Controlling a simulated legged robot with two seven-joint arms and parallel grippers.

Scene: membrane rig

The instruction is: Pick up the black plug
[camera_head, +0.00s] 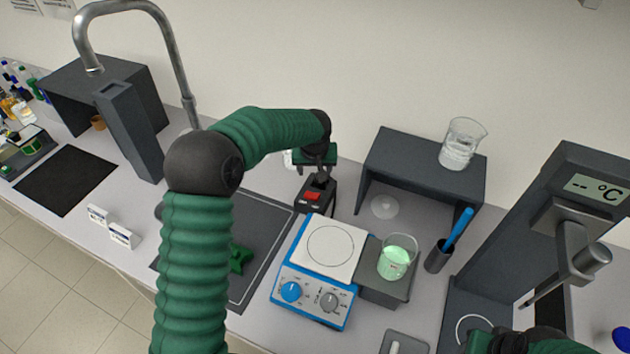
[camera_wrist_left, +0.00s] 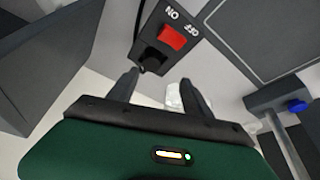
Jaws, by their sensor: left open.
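The black plug (camera_wrist_left: 152,58) sits in the black switch box, below its red switch (camera_wrist_left: 172,38), in the left wrist view. In the head view the plug (camera_head: 320,181) is a small dark shape at the box's far end, partly hidden by my left gripper (camera_head: 319,168). My left gripper (camera_wrist_left: 162,88) is open, its two dark fingers pointing toward the plug. The plug lies just beyond the fingertips, nearer the left finger, and nothing is held. My right gripper (camera_head: 500,342) is at the bottom right edge, partly cut off, and its jaws are unclear.
A blue and white hotplate stirrer (camera_head: 333,245) stands in front of the switch box. A beaker of green liquid (camera_head: 397,258) is to its right. A dark shelf (camera_head: 425,155) stands behind, bearing another beaker (camera_head: 461,143). A tall faucet (camera_head: 180,60) rises at the left.

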